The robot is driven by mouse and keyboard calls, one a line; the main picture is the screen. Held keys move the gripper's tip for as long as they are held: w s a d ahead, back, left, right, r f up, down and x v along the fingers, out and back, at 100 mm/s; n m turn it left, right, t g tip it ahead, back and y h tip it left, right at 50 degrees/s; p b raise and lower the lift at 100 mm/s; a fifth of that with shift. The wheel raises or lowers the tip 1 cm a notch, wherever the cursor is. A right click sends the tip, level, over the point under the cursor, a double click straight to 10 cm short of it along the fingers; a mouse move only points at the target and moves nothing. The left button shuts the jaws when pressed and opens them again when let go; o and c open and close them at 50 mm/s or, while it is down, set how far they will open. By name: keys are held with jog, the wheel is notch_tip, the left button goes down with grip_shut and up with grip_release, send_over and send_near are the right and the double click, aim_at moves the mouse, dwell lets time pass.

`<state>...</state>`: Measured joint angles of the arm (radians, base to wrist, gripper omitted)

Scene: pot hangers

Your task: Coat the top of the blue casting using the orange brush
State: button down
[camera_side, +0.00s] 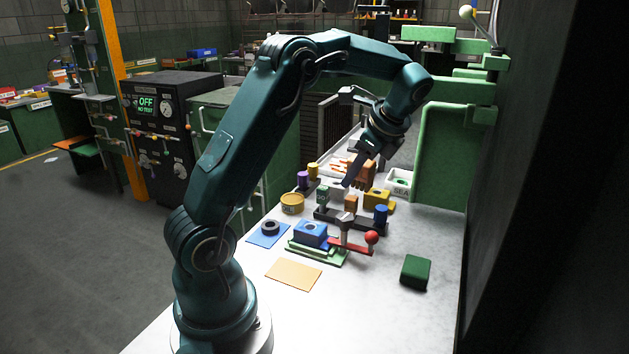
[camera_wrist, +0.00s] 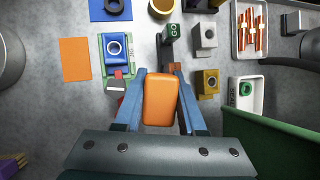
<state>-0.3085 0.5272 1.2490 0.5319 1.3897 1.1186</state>
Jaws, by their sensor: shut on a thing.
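The blue casting (camera_side: 309,232) is a block with a round hole in its top, seated on a green fixture (camera_side: 325,255). It also shows in the wrist view (camera_wrist: 116,50), to the left of my gripper. My gripper (camera_wrist: 160,75) is shut on the orange brush (camera_wrist: 160,101), which sits between both fingers as a rounded orange block. The brush's bristles are hidden in the wrist view. In the side view my gripper (camera_side: 357,177) is above the bench, beyond the casting, with the brush (camera_side: 368,172) beside the fingers.
A clamp with a red ball knob (camera_side: 372,237) stands beside the casting. A dark rack (camera_side: 328,216) lies behind it, near a yellow block (camera_side: 377,198) and a yellow tin (camera_side: 292,204). A green block (camera_side: 416,271) sits front right. The front of the bench is mostly clear.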

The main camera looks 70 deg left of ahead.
jog(key=s+d+r, duration=0.1)
jog(key=d+r, duration=0.2)
jog(key=d, duration=0.5)
jog(key=d+r, duration=0.2)
jog(key=d, duration=0.6)
jog(key=s+a+f+n+h, duration=0.4)
jog(key=a+n, duration=0.3)
jog(key=n, duration=0.2)
jog(key=s+a+f+n+g+h, duration=0.1)
jog(key=s+a+f+n+h, duration=0.4)
jog(key=n, duration=0.5)
jog(key=shift+s+a+f, duration=0.3)
jog(key=shift+a+f, duration=0.35)
jog(key=shift+a, duration=0.2)
